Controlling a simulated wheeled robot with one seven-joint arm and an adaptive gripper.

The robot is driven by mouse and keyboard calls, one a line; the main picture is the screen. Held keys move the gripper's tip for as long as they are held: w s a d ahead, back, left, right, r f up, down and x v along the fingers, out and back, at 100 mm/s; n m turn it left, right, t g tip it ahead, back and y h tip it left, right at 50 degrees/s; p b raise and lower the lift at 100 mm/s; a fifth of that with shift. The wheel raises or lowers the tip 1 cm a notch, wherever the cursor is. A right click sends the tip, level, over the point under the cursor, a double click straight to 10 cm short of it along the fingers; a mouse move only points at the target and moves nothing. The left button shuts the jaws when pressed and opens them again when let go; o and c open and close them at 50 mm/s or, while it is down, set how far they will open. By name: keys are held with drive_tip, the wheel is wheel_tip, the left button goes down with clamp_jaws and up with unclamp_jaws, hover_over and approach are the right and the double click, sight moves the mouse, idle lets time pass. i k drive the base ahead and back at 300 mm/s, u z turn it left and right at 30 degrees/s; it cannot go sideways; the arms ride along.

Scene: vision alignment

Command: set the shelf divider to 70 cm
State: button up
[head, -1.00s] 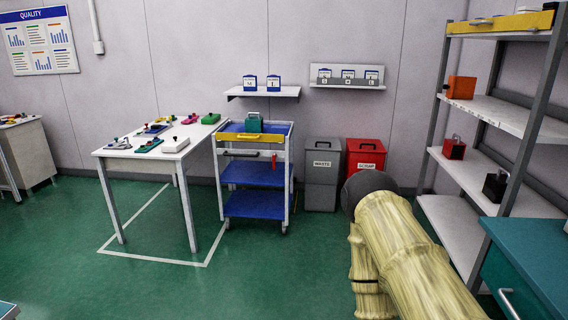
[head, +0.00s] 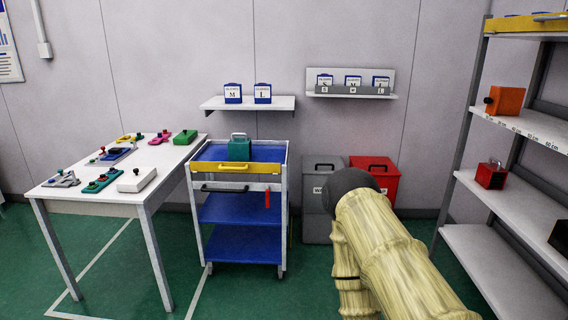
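A grey shelf rack (head: 463,150) with white shelves stands at the right. One shelf's front edge (head: 530,134) carries small printed cm marks, mostly too small to read. An orange block (head: 508,100) with a dark knob stands on that shelf near its left end. A red block (head: 491,175) with a handle stands on the shelf below. I cannot tell for sure which piece is the divider, nor which mark it stands at. My arm (head: 392,250), in a pale sleeve with a dark rounded end, shows at the lower middle right. My gripper is not visible.
A blue cart (head: 241,210) bearing a green case (head: 240,148) stands mid-picture. A white table (head: 110,190) with small coloured fixtures is at left. Grey (head: 319,225) and red (head: 389,190) bins stand by the wall, partly behind my arm. Green floor is clear before the cart.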

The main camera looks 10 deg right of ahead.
sight(502, 101)
drive_tip(key=z, duration=0.25)
drive_tip(key=i, duration=1.6)
drive_tip(key=z, duration=0.9)
drive_tip(key=i, duration=1.5)
drive_tip(key=z, duration=0.6)
